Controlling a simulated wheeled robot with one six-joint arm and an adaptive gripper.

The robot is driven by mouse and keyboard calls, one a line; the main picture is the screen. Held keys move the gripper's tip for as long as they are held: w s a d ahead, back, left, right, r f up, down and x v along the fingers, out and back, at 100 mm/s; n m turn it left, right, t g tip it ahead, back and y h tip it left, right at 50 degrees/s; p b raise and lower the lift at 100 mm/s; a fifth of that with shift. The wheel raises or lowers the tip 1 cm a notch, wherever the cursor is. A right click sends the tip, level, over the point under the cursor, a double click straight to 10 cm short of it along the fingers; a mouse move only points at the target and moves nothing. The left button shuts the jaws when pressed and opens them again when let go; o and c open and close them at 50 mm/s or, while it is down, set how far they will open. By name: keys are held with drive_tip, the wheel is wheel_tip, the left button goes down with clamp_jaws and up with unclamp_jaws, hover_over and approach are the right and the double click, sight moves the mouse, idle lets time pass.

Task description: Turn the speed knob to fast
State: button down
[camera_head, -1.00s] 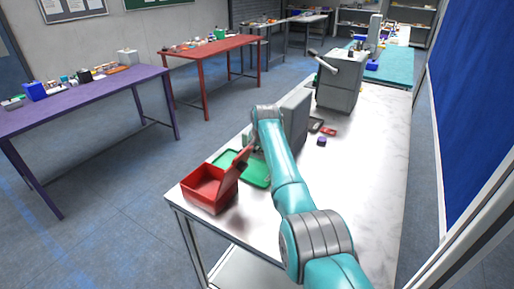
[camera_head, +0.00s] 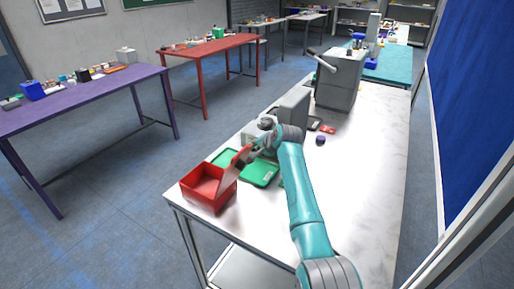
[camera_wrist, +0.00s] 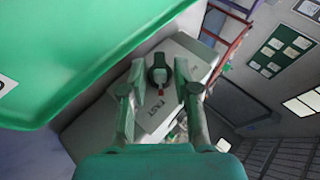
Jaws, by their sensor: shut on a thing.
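The speed knob (camera_wrist: 158,74) is small and dark, with a red pointer mark, on the pale grey face of a machine (camera_wrist: 192,52). In the wrist view the mark points down the picture, toward the printed word FAST (camera_wrist: 151,104). A second label near the right finger is too small to read. My gripper (camera_wrist: 159,68) has one finger on each side of the knob and is shut on it. In the head view my gripper (camera_head: 262,145) is at the grey machine (camera_head: 251,130), which my arm partly covers; the knob is hidden there.
A green tray (camera_head: 262,178) lies close to the machine and looms large in the wrist view (camera_wrist: 70,50). An open red box (camera_head: 203,193) with a tilted panel stands at the table's near left corner. A larger grey machine (camera_head: 340,80) stands behind.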

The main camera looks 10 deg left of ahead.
drive_tip(key=c, duration=1.2)
unclamp_jaws()
drive_tip(key=v, duration=1.2)
drive_tip(key=shift+f, duration=0.1)
drive_tip(key=shift+f, duration=0.1)
